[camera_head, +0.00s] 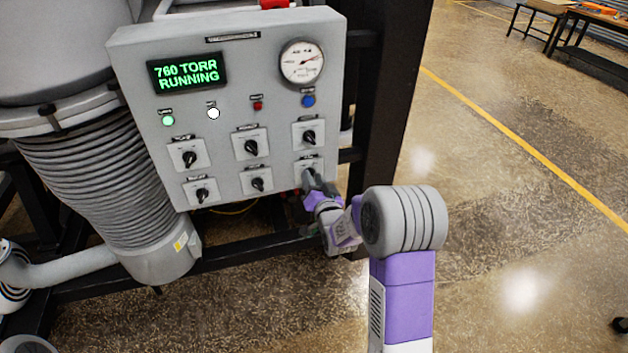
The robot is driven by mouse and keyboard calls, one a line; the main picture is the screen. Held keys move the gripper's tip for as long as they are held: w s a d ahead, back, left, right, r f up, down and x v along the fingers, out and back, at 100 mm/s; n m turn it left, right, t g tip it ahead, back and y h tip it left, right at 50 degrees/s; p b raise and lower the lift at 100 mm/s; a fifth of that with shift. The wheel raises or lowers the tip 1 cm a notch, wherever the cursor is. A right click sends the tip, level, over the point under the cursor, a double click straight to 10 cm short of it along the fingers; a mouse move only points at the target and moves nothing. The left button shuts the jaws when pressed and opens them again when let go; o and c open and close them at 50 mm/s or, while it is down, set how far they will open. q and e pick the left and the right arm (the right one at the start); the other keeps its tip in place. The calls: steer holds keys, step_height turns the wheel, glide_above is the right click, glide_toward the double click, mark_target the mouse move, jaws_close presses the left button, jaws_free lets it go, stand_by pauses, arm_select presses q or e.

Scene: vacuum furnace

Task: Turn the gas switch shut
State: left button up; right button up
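The grey control panel (225,140) holds two rows of black rotary switches on light square plates. The labels above them are too small to read, so I cannot tell by name which is the gas switch. My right gripper (311,178) is at the lower right switch plate (299,172), with its fingertips at or very near the knob. The gripper hides that knob, so its position and any grip on it cannot be made out. The other knobs show clearly, such as the upper right switch (309,137) just above the gripper. My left gripper is not in view.
A green display (187,74) reads "760 TORR RUNNING". A round gauge (302,62) and several small lamps or buttons sit above the switches. A ribbed grey bellows (105,180) stands left of the panel. A dark frame post (390,100) rises at right; open floor lies beyond.

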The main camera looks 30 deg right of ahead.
steer(key=shift+c, duration=0.4)
jaws_close()
steer(key=shift+a+n+b, duration=0.15)
steer(key=shift+n+b, duration=3.1)
steer(key=shift+n, duration=2.55)
steer(key=shift+o, duration=0.4)
jaws_free()
